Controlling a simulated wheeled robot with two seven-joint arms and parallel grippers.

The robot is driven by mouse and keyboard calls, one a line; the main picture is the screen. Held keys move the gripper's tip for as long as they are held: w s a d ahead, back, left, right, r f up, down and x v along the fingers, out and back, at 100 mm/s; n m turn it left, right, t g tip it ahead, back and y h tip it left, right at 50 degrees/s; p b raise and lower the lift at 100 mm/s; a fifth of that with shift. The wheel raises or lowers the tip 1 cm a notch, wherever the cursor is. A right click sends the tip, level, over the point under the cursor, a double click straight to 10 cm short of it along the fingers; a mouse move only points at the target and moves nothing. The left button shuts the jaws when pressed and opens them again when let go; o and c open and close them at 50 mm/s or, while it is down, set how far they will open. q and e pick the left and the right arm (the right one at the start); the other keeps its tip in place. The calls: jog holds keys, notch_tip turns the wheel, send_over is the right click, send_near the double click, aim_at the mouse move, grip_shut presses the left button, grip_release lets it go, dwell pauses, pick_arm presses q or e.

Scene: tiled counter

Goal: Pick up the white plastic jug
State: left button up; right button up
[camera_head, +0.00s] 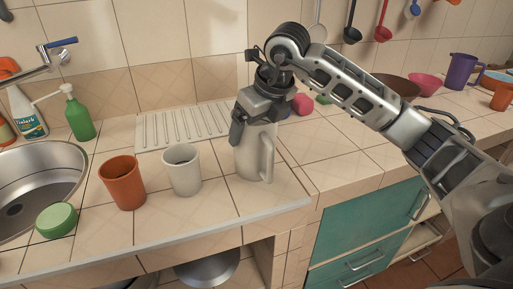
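The white plastic jug (251,158) stands upright on the tiled counter near its front edge, with its handle toward the right. My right gripper (254,116) is at the top of the jug, pointing down, and hides the rim. One dark finger shows at the jug's upper left side. The other finger is hard to make out, so I cannot tell whether the gripper is closed on the jug. The jug's base appears to rest on the counter. My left gripper is not in view.
A white cup (183,172) and an orange cup (122,184) stand left of the jug. A ribbed drainboard (150,132) lies behind. A sink (68,172), green soap bottle (78,118) and green sponge (56,219) are at left. Bowls and a purple jug (461,72) stand far right.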

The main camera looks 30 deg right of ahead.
jog(key=c, duration=0.7)
jog(key=shift+r, duration=0.15)
